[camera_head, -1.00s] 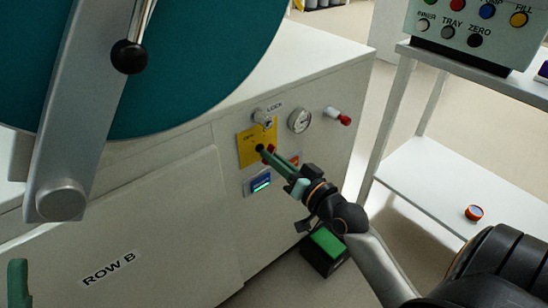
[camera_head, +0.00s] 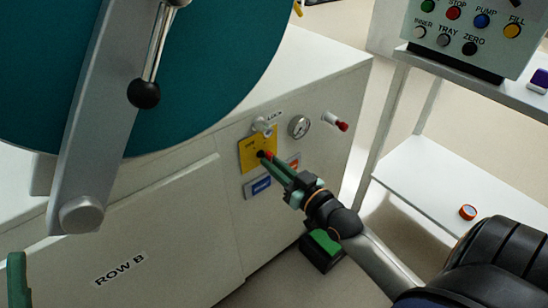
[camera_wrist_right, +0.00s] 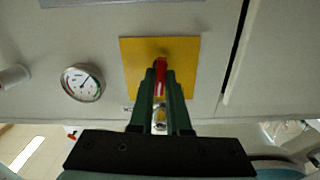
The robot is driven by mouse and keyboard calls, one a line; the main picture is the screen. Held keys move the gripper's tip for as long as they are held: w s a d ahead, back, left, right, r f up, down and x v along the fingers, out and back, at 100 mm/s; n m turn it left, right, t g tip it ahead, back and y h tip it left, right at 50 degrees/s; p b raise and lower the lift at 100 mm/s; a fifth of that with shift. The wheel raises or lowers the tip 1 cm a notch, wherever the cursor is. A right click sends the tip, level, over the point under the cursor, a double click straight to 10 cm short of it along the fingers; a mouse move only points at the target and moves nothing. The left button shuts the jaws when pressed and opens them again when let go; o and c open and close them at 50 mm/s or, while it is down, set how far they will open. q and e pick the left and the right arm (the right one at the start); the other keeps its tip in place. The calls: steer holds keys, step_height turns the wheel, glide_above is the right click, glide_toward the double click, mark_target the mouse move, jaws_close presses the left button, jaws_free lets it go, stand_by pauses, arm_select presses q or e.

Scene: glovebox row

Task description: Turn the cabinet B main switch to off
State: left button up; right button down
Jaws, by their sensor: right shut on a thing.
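The main switch has a yellow square plate (camera_head: 247,152) on the front of the white ROW B cabinet (camera_head: 190,245), with a red handle (camera_head: 269,155). My right gripper (camera_head: 271,161) reaches in from the lower right, its green fingers at the plate. In the right wrist view, the red handle (camera_wrist_right: 161,76) stands upright in the picture between the two green fingers (camera_wrist_right: 160,95), in front of the yellow plate (camera_wrist_right: 187,58). The fingers are shut on the handle and hide part of it. At the lower left edge a green fingertip of my left gripper (camera_head: 17,280) shows; its jaw opening is out of view.
Below the plate is a small display (camera_head: 260,185), lit blue, with an orange label (camera_head: 293,162) beside it. A lock knob (camera_head: 262,125), a gauge (camera_head: 299,126) and a red-tipped valve (camera_head: 336,121) sit close by. A shelf (camera_head: 420,190) stands at right.

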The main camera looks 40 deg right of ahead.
arm_select(q)
steer(key=w+f+n+y, duration=0.2)
steer(key=y, duration=0.1)
steer(key=w+f+n+y+p, duration=0.1)
steer(key=f, duration=0.1)
steer(key=shift+w+a+n+y, duration=0.3)
steer(key=shift+w+a, duration=0.05)
arm_select(e)
steer(key=shift+n, duration=0.7)
steer(key=c, duration=0.9)
jaws_free()
arm_select(q)
steer(key=shift+r, duration=0.1)
arm_select(e)
steer(key=shift+s, duration=0.1)
arm_select(q)
steer(key=w+f+n+g+y+p, duration=0.1)
steer(key=w+f+n+g+y, duration=0.1)
steer(key=f, duration=0.4)
steer(key=w+a+f+n+g+y+p, duration=0.1)
steer(key=f+n+g+y, duration=0.1)
steer(key=f, duration=0.4)
steer(key=shift+w+f+y, duration=0.35)
steer(key=shift+f+y, duration=0.05)
steer(key=shift+y, duration=0.3)
arm_select(e)
steer(key=s, duration=0.8)
steer(key=s+d, duration=0.1)
steer(key=s, duration=0.3)
steer(key=shift+s, duration=0.15)
